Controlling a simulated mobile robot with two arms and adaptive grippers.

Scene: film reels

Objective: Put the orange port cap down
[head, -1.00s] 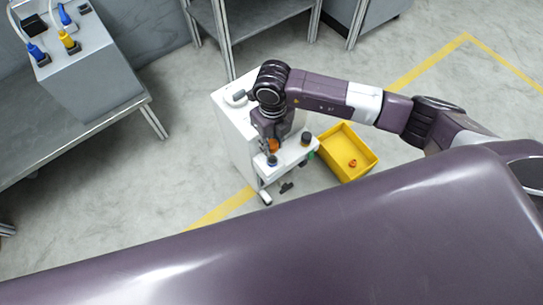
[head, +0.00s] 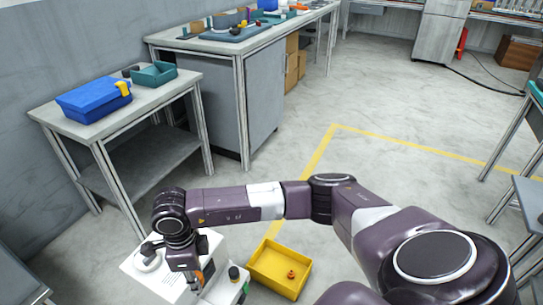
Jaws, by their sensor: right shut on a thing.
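My right gripper (head: 195,281) points down over the white cart at the lower left of the head view. It is shut on an orange piece (head: 199,277), which I take for the orange port cap. The gripper hides much of it, and I cannot tell whether it touches the cart. The white cart (head: 217,244) stands below my right arm, with a small dark-topped item (head: 234,273) to the right of the gripper. My left gripper is not in view.
A yellow bin (head: 268,284) with a small orange piece (head: 291,273) inside stands right of the cart. A side table (head: 147,102) carries a blue toolbox (head: 94,101) and a green tray (head: 153,75). A long bench (head: 245,46) stands behind. The floor beyond the bin is clear.

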